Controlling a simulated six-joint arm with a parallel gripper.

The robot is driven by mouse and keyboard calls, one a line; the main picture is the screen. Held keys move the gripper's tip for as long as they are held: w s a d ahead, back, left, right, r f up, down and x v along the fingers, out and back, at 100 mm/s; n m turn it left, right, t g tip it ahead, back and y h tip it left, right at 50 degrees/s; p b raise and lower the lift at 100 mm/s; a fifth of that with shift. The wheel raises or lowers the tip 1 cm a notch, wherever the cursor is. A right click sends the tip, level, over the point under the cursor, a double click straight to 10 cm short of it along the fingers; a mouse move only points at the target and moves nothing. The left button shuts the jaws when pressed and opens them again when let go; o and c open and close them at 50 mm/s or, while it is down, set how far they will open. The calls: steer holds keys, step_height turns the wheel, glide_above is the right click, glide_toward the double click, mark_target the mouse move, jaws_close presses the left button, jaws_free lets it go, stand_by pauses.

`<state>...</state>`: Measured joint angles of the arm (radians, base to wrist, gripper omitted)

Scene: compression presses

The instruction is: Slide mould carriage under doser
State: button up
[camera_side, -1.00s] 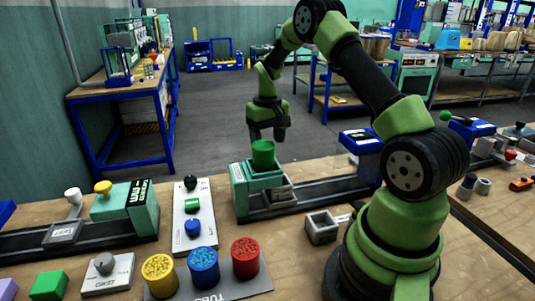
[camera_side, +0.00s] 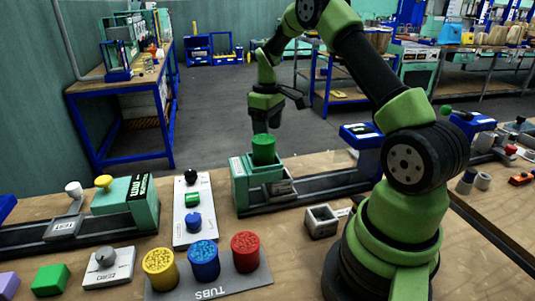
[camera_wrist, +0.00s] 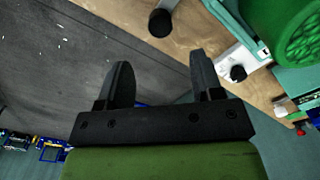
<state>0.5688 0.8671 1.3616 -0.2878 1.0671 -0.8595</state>
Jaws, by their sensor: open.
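The teal doser (camera_side: 242,185) stands over the black rail with a green tub (camera_side: 263,149) on top. What looks like the grey mould carriage (camera_side: 282,187) sits on the rail at the doser's right side, partly hidden by it; I cannot tell how far under it reaches. My gripper (camera_side: 285,102) is in the air above and behind the green tub, apart from it and tilted. In the wrist view the two black fingers (camera_wrist: 160,82) are spread with nothing between them. The green tub (camera_wrist: 298,38) shows there at the upper right.
The black rail (camera_side: 325,186) runs right to a blue press (camera_side: 362,138). A small grey open box (camera_side: 320,221) stands in front. A white panel with knobs (camera_side: 193,215) lies left of the doser, and a tray (camera_side: 232,285) with three coloured tubs is nearer. Air around the gripper is clear.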

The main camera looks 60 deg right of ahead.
step_height(320, 180, down, 9)
steer(key=shift+f, duration=0.2)
stand_by(0.3)
jaws_close()
steer(key=shift+w+a, duration=1.5)
steer(key=shift+a, duration=0.05)
jaws_free()
step_height(320, 180, up, 10)
